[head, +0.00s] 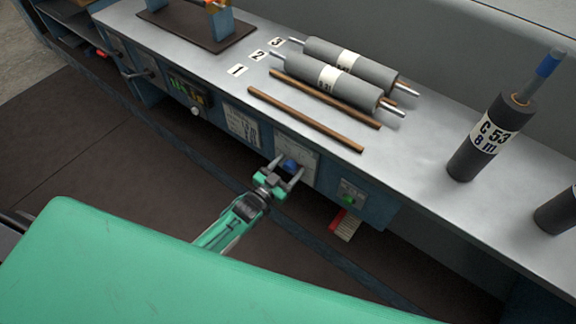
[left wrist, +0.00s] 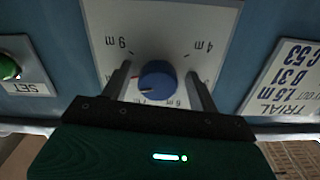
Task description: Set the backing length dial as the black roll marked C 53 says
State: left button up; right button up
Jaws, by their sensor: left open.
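The black roll marked C 53 (head: 490,135) stands upright on the bench at the right. Its white label has a second line in blue that looks like 8 m. The blue dial knob (head: 290,165) is on the bench's front panel, and it also shows in the left wrist view (left wrist: 157,80). A small red mark shows at the knob's left edge there. Metre marks surround the knob; some are partly hidden or hard to read. My left gripper (head: 279,174) is open, with a finger on each side of the knob; contact is unclear. My right gripper is out of view.
Two grey rolls (head: 333,84) and brown rods (head: 305,118) lie on the bench (head: 420,140). A green SET button (left wrist: 8,68) and a TRIAL card (left wrist: 285,80) flank the dial plate. Another dark roll (head: 558,212) is at the right edge.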

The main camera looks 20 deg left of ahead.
pick_arm(q)
jog(key=v, duration=1.3)
jog(key=shift+s+a, duration=0.15)
jog(key=shift+s, duration=0.2)
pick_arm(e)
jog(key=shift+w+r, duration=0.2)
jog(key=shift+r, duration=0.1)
pick_arm(q)
jog(key=shift+r, duration=0.1)
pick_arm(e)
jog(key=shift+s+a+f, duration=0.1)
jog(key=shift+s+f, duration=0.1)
